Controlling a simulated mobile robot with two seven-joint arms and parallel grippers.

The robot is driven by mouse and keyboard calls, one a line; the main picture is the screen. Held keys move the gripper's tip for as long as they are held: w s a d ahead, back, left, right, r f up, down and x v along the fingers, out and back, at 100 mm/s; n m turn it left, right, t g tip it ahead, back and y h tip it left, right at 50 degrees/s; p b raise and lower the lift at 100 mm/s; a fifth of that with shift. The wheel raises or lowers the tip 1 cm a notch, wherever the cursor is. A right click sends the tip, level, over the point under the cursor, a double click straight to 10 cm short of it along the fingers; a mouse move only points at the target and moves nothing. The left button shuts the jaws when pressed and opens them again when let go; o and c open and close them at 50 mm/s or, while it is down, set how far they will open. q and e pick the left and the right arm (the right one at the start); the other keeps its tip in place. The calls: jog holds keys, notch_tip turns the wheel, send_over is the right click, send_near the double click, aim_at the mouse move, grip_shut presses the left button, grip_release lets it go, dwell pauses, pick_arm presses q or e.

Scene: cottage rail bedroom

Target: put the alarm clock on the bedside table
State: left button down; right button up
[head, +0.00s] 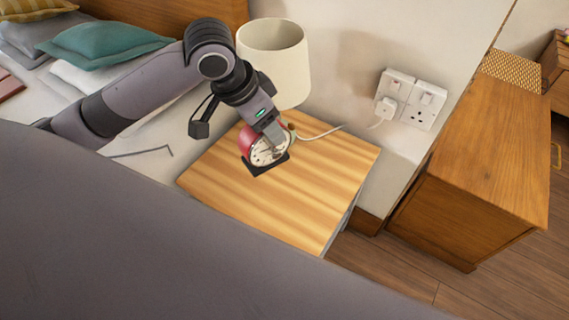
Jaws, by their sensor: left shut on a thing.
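The alarm clock (259,151) is red with a round white dial and faces the camera. My left gripper (270,157) is shut on it, and a finger crosses part of the dial. The clock is over the far left part of the striped wooden bedside table (300,197). I cannot tell whether the clock touches the tabletop or is held a little above it. My right gripper is not in view.
A cream lamp (274,62) stands at the table's back, close behind my left gripper, with its cord running to a wall socket (409,99). The bed with pillows (103,43) is at the left. The table's front is clear. A wooden cabinet (480,150) stands at the right.

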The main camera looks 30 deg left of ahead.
pick_arm(q)
jog(key=m, duration=0.1)
jog(key=m+h, duration=0.1)
jog(key=shift+w+a+f+m+b, duration=0.15)
jog(key=shift+w+m+b, duration=0.15)
jog(key=m+g, duration=0.1)
jog(key=m, duration=0.1)
jog(key=m+b, duration=0.1)
jog(key=m, duration=0.1)
jog(key=shift+w+g+h, duration=0.35)
jog(key=shift+g+h, duration=0.05)
jog(key=m, duration=0.2)
jog(key=m+g, duration=0.1)
jog(key=m, duration=0.1)
jog(key=shift+w+h+b, duration=0.3)
jog(key=shift+w+b, duration=0.05)
jog(key=m, duration=0.1)
jog(key=m+g, duration=0.1)
jog(key=shift+w+r+m+g+b, duration=0.15)
jog(key=shift+r+m+g+b, duration=0.15)
jog(key=shift+m, duration=0.1)
notch_tip(320, 180, down, 20)
jog(key=b, duration=0.2)
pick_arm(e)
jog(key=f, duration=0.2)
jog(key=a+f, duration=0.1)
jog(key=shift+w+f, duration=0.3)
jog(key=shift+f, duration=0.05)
pick_arm(q)
jog(key=shift+b, duration=0.3)
